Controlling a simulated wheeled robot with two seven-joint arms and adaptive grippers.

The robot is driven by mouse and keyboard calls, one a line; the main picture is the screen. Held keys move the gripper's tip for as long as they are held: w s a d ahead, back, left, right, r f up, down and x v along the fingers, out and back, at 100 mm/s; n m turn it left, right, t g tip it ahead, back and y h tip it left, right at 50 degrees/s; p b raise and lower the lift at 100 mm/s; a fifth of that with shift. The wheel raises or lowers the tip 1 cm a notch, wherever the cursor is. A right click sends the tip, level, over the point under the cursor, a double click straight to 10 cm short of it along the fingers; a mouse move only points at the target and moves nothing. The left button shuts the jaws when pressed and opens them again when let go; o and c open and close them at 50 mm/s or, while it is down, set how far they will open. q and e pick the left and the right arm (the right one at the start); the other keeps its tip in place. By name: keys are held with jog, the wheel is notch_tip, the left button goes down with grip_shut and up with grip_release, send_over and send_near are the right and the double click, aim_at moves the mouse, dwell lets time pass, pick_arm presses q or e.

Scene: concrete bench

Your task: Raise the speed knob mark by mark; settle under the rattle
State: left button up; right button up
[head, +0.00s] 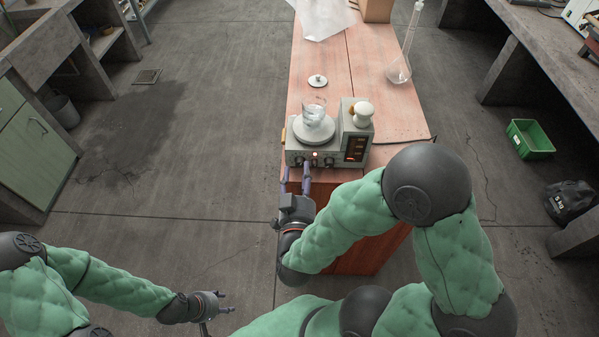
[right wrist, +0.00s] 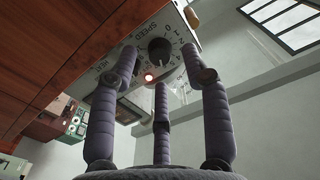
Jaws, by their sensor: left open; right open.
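The grey stirrer (head: 323,156) stands on the near end of the wooden bench top. A glass beaker (head: 312,116) sits on its round plate, and a red display (head: 354,151) is lit at its right. In the right wrist view the dark speed knob (right wrist: 158,50) shows with SPEED and a number scale beside it; I cannot read its setting for sure. A lit indicator (right wrist: 148,77) glows near it. My right gripper (head: 296,173) is open at the front panel, its fingers spread around the knob without visible contact. My left gripper (head: 227,303) is open and empty, low at left over the floor.
A white lidded jar (head: 363,112) sits on the stirrer's right part. A small white disc (head: 318,81) lies behind it. A glass flask (head: 400,70) stands at the bench's right edge, with a cardboard box (head: 377,10) and paper (head: 322,17) farther back.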

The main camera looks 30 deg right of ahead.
jog(key=shift+x, duration=0.85)
grip_shut()
jog(key=m+b, duration=0.1)
jog(key=m, duration=0.2)
jog(key=shift+b, duration=0.4)
jog(key=shift+m, duration=0.9)
grip_release()
